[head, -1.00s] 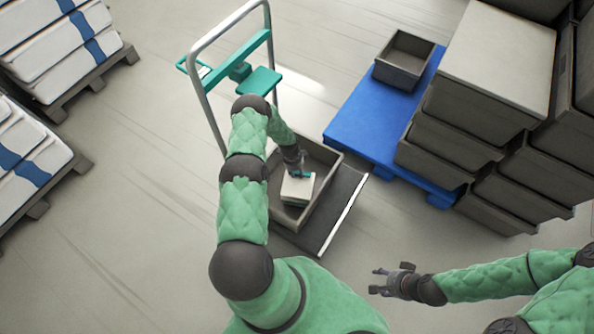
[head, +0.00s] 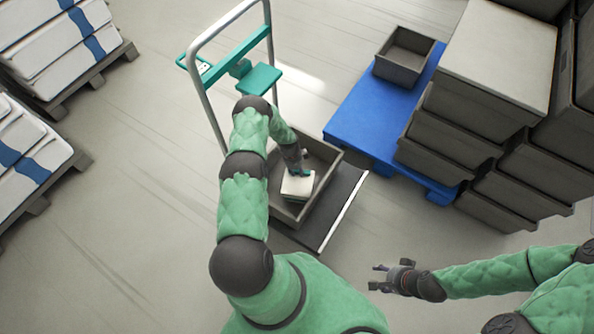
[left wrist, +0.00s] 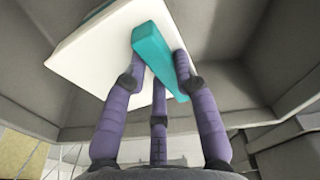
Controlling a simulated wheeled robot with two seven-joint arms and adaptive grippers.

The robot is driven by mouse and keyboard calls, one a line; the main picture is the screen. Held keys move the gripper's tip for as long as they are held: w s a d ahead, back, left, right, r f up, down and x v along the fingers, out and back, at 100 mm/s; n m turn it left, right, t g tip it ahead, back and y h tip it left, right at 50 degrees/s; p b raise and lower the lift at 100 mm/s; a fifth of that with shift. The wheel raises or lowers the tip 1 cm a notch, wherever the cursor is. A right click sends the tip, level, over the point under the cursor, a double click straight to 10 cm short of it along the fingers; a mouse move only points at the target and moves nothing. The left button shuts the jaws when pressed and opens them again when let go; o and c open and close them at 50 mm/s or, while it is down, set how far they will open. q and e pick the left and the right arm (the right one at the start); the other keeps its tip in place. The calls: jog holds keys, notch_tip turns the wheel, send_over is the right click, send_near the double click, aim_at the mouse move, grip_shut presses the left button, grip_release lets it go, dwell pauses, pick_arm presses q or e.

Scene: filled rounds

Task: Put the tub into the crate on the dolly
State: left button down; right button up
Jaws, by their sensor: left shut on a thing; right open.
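The tub is a small pale box with a white lid (head: 297,184) and a teal handle (left wrist: 160,60) on top. It is inside the grey crate (head: 329,157), which stands on the dolly's dark deck (head: 340,205). My left gripper (head: 299,172) reaches down into the crate and is shut on the teal handle. In the left wrist view the fingers close around the handle, with the crate's walls around the tub. Whether the tub touches the crate floor is hidden. My right gripper (head: 380,278) is open and empty, apart to the right, above the floor.
The dolly's metal push handle (head: 205,95) with teal parts rises behind the crate. A blue pallet (head: 365,115) to the right bears a small empty grey crate (head: 403,58) and stacked crates (head: 455,140). Pallets of white sacks (head: 62,60) stand at left. The floor between is clear.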

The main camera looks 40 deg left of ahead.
pick_arm(q)
jog(key=shift+f, duration=0.2)
dwell(0.6)
jog(key=c, duration=0.9)
grip_release()
jog(key=shift+o, duration=0.3)
jog(key=o, duration=0.4)
jog(key=shift+o, duration=0.2)
jog(key=shift+r+p, duration=1.85)
jog(key=shift+r, duration=1.65)
